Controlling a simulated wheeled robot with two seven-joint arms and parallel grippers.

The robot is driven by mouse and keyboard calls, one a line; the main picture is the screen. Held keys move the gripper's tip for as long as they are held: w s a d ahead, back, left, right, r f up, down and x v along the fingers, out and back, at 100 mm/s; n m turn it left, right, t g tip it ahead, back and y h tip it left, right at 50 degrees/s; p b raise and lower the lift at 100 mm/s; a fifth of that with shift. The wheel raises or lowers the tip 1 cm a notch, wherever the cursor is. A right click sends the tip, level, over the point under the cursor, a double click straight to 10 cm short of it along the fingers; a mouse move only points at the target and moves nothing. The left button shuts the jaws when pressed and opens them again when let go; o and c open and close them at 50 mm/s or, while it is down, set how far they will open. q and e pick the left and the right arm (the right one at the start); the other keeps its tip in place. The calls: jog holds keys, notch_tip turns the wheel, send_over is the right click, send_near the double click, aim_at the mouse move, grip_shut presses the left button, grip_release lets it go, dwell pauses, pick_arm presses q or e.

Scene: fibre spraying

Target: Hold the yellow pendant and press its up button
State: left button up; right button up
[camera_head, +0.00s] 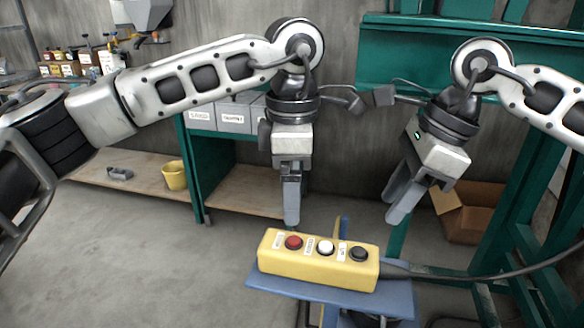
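The yellow pendant (318,266) lies on a small blue stand (385,300) at the lower middle. Its top face carries a red button (293,242), a white button (325,247) and a black button (358,254). Small white labels stand beside the buttons, too small to read. A dark cable leaves its right end. My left gripper (291,222) points down behind the pendant near the red button, apart from it; its fingers overlap, so its opening is unclear. My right gripper (391,212) is tilted above and behind the pendant's right end, open and empty.
The pendant's cable (490,273) runs right past green frame posts. A cardboard box (465,215) stands at the right back. A green shelf unit with grey bins (236,118) and a yellow bucket (175,177) are behind left. The floor at lower left is clear.

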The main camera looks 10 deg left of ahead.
aim_at(292, 240)
pick_arm(q)
notch_tip(292, 240, down, 13)
jog(key=shift+f, duration=0.2)
dwell(0.3)
jog(key=c, duration=1.3)
pick_arm(e)
grip_shut()
pick_arm(q)
jog(key=shift+r, duration=0.1)
dwell(0.5)
